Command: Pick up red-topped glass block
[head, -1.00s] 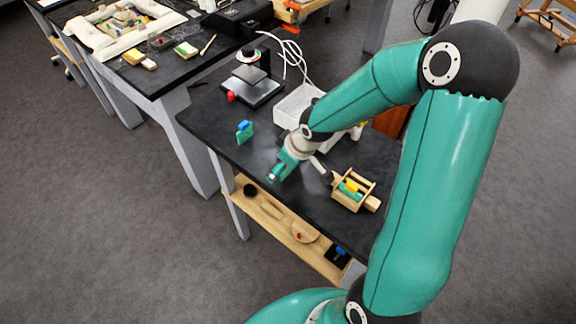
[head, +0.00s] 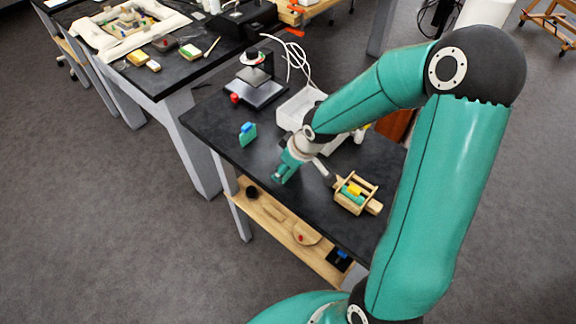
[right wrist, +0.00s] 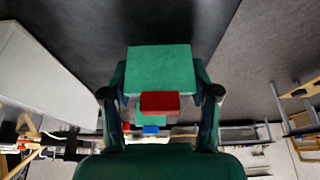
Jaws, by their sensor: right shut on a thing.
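The red-topped glass block (right wrist: 160,72) shows in the right wrist view as a green slab with a small red piece on its near edge. My right gripper (right wrist: 160,95) has a finger on each side of it and is shut on it. In the head view my right gripper (head: 281,176) points down over the front part of the black table (head: 225,150); the block is hard to make out there. I cannot tell whether the block touches the table. My left gripper is not in view.
A similar green block with a blue top (head: 247,134) stands to the left on the table. A wooden holder with coloured pieces (head: 356,193) sits right of the gripper. A white bin (head: 297,107) and a black stand (head: 257,88) are behind. Table is clear near the front-left edge.

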